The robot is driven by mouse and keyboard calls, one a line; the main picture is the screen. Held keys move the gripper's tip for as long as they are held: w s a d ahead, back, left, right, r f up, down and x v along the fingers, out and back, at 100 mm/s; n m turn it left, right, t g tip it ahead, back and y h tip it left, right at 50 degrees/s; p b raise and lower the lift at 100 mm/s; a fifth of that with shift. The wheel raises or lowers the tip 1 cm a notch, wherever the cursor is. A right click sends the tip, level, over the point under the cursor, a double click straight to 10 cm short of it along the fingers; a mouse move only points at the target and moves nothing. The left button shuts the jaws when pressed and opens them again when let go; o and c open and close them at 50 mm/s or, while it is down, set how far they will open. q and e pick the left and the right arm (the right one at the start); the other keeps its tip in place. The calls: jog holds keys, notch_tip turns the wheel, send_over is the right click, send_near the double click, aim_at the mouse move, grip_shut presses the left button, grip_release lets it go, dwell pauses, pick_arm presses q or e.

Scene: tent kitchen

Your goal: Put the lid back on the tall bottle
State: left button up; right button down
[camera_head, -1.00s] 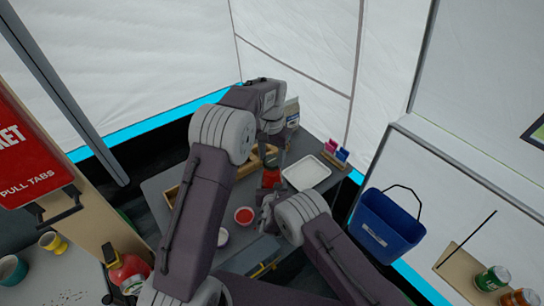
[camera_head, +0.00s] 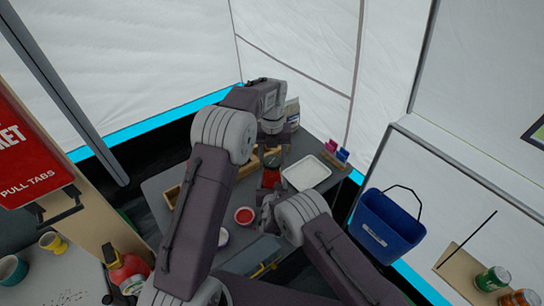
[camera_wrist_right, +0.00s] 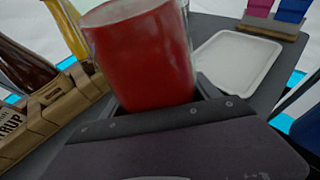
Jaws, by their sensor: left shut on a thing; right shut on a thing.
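The tall bottle (camera_wrist_right: 146,55) looks like clear glass with red contents. My right gripper (camera_wrist_right: 155,102) is shut on the bottle's lower part. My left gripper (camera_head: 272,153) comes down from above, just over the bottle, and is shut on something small. That thing is too small and hidden to make out, so I cannot tell whether it is the lid or touches the bottle.
A white tray (camera_head: 307,173) lies right of the bottle, with a rack of pink and blue items (camera_head: 337,152) beyond it. A red bowl (camera_head: 244,215) stands nearer. A wooden crate (camera_wrist_right: 50,115) with bottles is at left in the wrist view. A blue bucket (camera_head: 388,228) hangs right.

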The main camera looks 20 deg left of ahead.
pick_arm(q)
jog(key=shift+w+r, duration=0.1)
jog(key=o, duration=1.4)
jog(key=shift+r, duration=2.2)
jog(key=shift+c, duration=0.2)
